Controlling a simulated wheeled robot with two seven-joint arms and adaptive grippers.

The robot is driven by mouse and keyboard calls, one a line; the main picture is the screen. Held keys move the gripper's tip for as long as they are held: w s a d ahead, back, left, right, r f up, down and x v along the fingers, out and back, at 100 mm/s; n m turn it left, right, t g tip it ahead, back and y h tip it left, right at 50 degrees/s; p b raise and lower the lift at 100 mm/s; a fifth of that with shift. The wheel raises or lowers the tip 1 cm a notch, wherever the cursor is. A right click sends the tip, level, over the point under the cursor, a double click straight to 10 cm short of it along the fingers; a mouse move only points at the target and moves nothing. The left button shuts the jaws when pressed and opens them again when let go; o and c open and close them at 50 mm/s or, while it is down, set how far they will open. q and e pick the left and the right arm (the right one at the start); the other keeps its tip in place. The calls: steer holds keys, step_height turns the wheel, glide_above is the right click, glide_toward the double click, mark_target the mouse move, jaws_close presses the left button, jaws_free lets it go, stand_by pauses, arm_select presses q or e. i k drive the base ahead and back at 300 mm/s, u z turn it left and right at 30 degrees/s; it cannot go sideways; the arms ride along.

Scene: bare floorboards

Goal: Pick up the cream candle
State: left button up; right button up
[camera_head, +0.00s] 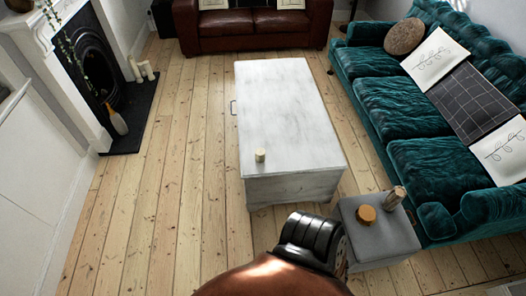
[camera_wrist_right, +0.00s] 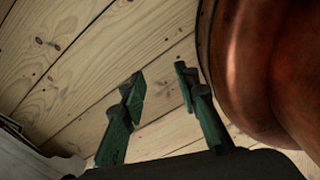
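A small cream candle (camera_head: 260,155) stands upright near the front left corner of the white coffee table (camera_head: 285,115). My right gripper (camera_wrist_right: 160,84) is in its wrist view, with its two green fingers apart and nothing between them. Bare floorboards lie beyond the fingertips, and the candle is not in that view. In the head view a copper and black part of my own arm comes in at the bottom centre, in front of the table. Neither gripper's fingers show in the head view.
A grey ottoman (camera_head: 375,240) with a round amber object (camera_head: 366,215) and a tan cylinder (camera_head: 394,198) stands at the front right. A teal sofa (camera_head: 400,130) lines the right. More candles (camera_head: 149,70) stand by the fireplace. The floor (camera_head: 180,170) left of the table is clear.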

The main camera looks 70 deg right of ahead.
mark_target(260, 152)
steer(key=z, duration=0.7)
steer(key=i, duration=0.85)
steer(key=z, duration=0.9)
